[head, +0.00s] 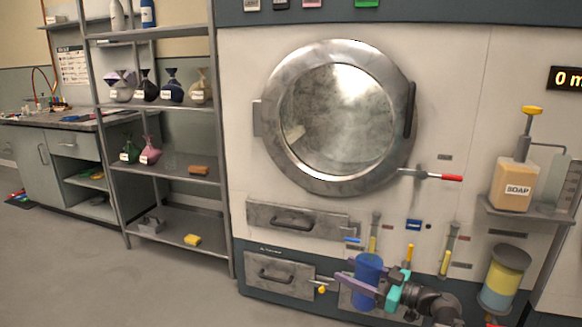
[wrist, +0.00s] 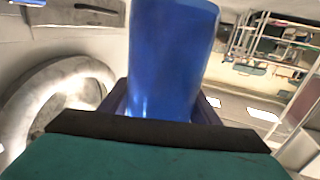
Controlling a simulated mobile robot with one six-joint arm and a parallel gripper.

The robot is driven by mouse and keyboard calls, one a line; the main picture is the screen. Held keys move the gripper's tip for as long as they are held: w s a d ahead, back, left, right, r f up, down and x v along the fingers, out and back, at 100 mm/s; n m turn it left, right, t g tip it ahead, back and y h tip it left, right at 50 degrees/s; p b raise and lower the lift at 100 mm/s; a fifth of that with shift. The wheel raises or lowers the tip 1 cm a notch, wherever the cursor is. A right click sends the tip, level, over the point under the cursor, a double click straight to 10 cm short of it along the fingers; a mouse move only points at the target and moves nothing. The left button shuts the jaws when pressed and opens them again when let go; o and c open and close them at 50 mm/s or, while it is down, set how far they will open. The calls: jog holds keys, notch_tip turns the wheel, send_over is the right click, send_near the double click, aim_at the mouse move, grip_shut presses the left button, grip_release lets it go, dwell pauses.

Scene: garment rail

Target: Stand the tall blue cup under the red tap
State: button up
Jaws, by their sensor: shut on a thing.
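The tall blue cup (head: 368,268) is held roughly upright in front of the machine's lower panel in the head view. My gripper (head: 366,290) is shut around its body. In the wrist view the cup (wrist: 170,60) rises between the jaws (wrist: 160,108), and its lower part is hidden. A red-handled fitting (head: 440,177) sticks out from the machine right of and above the cup, below the round door. A small red part (head: 493,325) shows at the bottom edge, too cut off to identify. I cannot tell which is the red tap.
A blue-handled fitting (head: 352,239) is close above the cup, and a yellow-tipped one (head: 321,289) is left of it. Yellow-marked tubes (head: 446,260) stand right of it. A soap bottle (head: 514,185) and a yellow-grey canister (head: 504,278) are at right. Shelves (head: 165,180) stand left.

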notch_tip(320, 180, up, 19)
jog(key=p, duration=2.5)
jog(key=shift+f, duration=0.2)
jog(key=shift+s, duration=0.15)
